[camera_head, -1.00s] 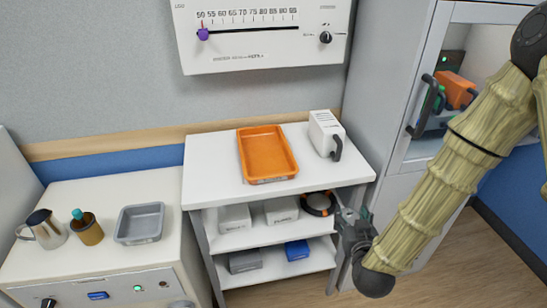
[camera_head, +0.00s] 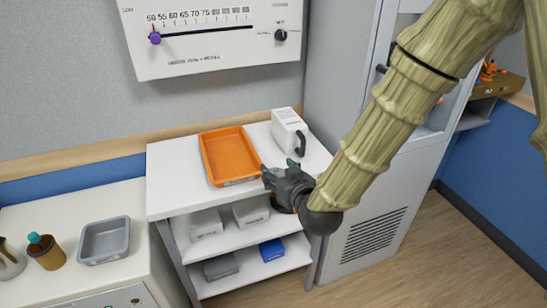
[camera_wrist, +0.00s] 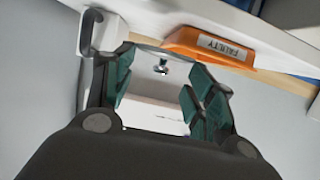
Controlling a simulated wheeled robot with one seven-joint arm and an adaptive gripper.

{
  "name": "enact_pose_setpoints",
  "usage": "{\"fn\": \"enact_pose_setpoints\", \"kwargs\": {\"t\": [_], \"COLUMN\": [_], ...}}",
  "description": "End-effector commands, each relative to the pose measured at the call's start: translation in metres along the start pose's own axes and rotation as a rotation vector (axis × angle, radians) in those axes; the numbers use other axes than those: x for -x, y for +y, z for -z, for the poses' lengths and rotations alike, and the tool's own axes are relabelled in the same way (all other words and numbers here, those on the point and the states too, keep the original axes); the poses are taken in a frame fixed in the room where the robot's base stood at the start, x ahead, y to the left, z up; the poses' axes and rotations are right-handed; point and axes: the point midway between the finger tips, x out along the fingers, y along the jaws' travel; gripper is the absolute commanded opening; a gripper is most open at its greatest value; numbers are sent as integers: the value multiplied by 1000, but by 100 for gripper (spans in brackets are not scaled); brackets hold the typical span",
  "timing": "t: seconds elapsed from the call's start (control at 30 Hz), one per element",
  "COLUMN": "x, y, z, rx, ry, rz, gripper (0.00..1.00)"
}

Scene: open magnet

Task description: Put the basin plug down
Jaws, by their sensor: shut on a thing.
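My gripper (camera_head: 270,176) is at the front edge of the white table, just right of the orange tray's near corner. In the wrist view its teal-padded fingers (camera_wrist: 158,92) stand apart around a pale thing with a small metal knob, which I take to be the basin plug (camera_wrist: 160,88). It fills much of the gap, and its full outline is hard to make out. In the head view my gripper hides it.
The orange tray (camera_head: 228,156), labelled "FAULTY" in the wrist view (camera_wrist: 210,47), and a white handled device (camera_head: 288,128) stand on the white table (camera_head: 172,168). Free tabletop lies left and right of the tray. Boxes sit on shelves below. A grey tray (camera_head: 104,240) is on the left cabinet.

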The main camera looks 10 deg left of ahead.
Motion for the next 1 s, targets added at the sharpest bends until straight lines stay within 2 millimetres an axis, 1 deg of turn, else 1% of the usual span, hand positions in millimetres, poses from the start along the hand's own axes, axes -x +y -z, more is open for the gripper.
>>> {"fn": "enact_pose_setpoints", "kwargs": {"t": [0.03,0.2,0.4,0.5,0.6,0.77,0.87,1.0], "x": [-9,-38,-73,-86,-96,-101,-103,-106], "y": [6,22,42,50,54,57,57,57], "z": [4,10,16,18,19,19,14,1], "rx": [-1,0,0,0,0,1,0,-1], "ry": [1,1,1,1,0,0,-2,-2], "rz": [-2,-1,-2,-2,0,0,0,-1], "gripper": [34,34,34,34,34,34,34,34]}}
